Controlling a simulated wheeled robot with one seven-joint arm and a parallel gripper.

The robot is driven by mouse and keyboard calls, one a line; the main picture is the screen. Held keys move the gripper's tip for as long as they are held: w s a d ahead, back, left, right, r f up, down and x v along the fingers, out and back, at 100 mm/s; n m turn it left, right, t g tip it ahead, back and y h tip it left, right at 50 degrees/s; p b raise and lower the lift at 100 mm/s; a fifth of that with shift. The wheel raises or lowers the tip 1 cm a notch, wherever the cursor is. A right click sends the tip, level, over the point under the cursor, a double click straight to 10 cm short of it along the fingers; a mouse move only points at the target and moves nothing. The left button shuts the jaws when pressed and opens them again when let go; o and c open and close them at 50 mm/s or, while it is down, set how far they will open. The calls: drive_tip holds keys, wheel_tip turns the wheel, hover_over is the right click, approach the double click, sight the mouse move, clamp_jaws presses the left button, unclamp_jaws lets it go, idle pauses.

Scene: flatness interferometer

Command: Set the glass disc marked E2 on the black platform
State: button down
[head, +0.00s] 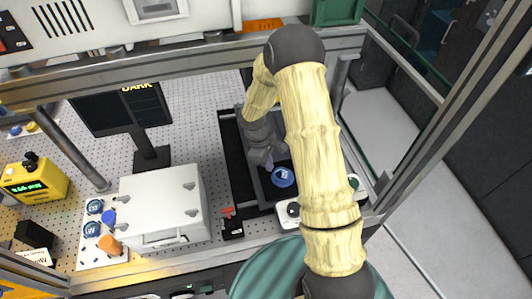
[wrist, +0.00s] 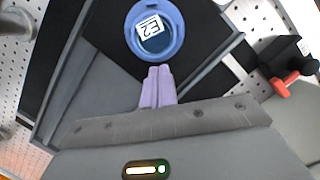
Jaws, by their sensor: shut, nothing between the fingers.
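The glass disc marked E2 (wrist: 155,32) is a round blue-rimmed piece with a white label, seen at the top middle of the wrist view. It also shows in the head view (head: 283,177), just right of my gripper. It appears to lie flat on a black surface, which looks like the black platform (wrist: 203,52). My gripper (wrist: 158,72) is shut and empty, its pale purple fingertips close to the disc's near edge and apart from its middle. Whether the fingertips touch the rim is unclear. In the head view my arm hides part of the platform.
A white case (head: 163,205) stands on the perforated table (head: 190,115). Left of it, a white mat (head: 88,262) holds several round pieces. A small black device with a red lever (head: 232,225) stands near the platform. Metal frame bars (head: 180,66) surround the table.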

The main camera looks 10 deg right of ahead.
drive_tip(key=shift+f, duration=0.3)
drive_tip(key=shift+s+d, duration=0.1)
drive_tip(key=shift+s+d+b, duration=0.3)
drive_tip(key=shift+d, duration=0.5)
drive_tip(key=shift+s, duration=0.35)
drive_tip(key=shift+r+p, duration=0.35)
drive_tip(key=p+v, duration=0.6)
drive_tip(key=v, duration=0.3)
drive_tip(key=shift+w+a+r, duration=0.2)
drive_tip(key=shift+w+a, duration=0.25)
drive_tip(key=shift+w, duration=0.15)
